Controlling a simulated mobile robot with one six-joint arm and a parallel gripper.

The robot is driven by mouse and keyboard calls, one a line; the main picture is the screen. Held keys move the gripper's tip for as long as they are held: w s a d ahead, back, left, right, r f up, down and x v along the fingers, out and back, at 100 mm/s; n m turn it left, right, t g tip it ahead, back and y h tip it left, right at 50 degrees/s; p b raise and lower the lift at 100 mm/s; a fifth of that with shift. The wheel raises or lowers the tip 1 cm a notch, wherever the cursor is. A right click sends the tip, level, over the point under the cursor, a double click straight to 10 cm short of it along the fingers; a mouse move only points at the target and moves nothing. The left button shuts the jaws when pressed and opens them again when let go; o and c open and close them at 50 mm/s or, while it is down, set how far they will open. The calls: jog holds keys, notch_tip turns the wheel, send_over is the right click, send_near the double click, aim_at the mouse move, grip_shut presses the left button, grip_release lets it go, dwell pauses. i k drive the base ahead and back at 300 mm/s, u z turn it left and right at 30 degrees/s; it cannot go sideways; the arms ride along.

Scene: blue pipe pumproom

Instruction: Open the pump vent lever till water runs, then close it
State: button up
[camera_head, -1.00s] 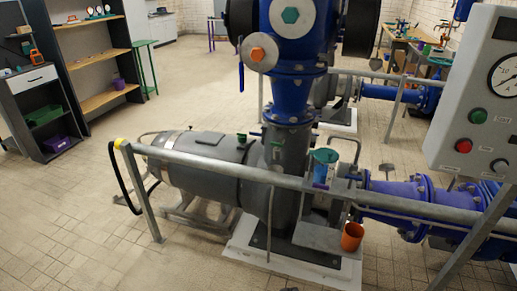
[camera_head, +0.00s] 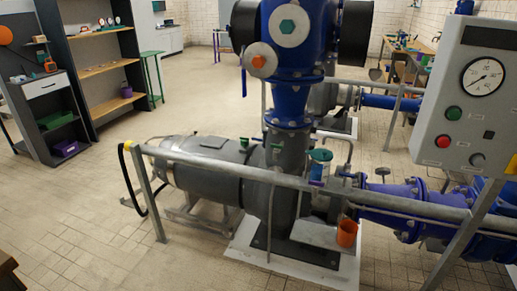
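The grey pump (camera_head: 225,165) lies behind a grey handrail, with a blue pipe column (camera_head: 290,95) rising from it. Small green levers or handles (camera_head: 276,147) sit on the pump's upper part. A small purple handle (camera_head: 316,184) shows at the handrail. I cannot tell which of these is the vent lever, or its position. I see no running water at this size. A blue container with a green top (camera_head: 320,163) stands beside the pump. An orange cup (camera_head: 347,233) is at the pump's front right. My gripper is not in view.
The handrail (camera_head: 220,168) runs across the pump's front. A grey control panel (camera_head: 470,105) with a gauge and buttons stands at right. Dark shelves (camera_head: 95,55) are at left. A dark brown edge (camera_head: 9,273) shows at bottom left. The tiled floor (camera_head: 85,225) at front left is clear.

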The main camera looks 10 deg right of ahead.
aim_at(276, 147)
jog(key=z, duration=0.15)
jog(key=i, duration=0.95)
jog(key=u, duration=0.05)
